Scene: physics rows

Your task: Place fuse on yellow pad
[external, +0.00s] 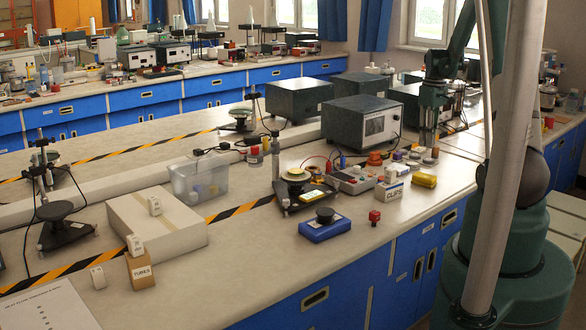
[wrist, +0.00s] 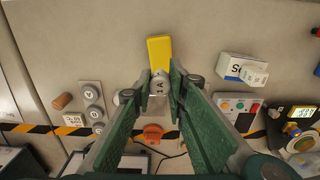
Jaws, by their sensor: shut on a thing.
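My gripper (external: 428,143) points down over the right part of the bench. In the wrist view its green fingers (wrist: 160,92) are shut on a small pale piece marked "A" (wrist: 159,84), which appears to be the fuse. The fingers hide its sides; its height above the bench is unclear. The yellow pad (external: 423,180) is a small yellow block lying on the bench, nearer the front edge than the gripper. It also shows in the wrist view (wrist: 159,52), just beyond the fingertips. Nothing is visible on its exposed top.
A white labelled box (external: 392,190) stands beside the pad. A grey panel with coloured buttons (external: 352,180) lies farther left. Round lettered pieces (wrist: 92,93) and a brown cylinder (wrist: 63,101) are left in the wrist view. An orange piece (wrist: 153,133) is behind the fingers.

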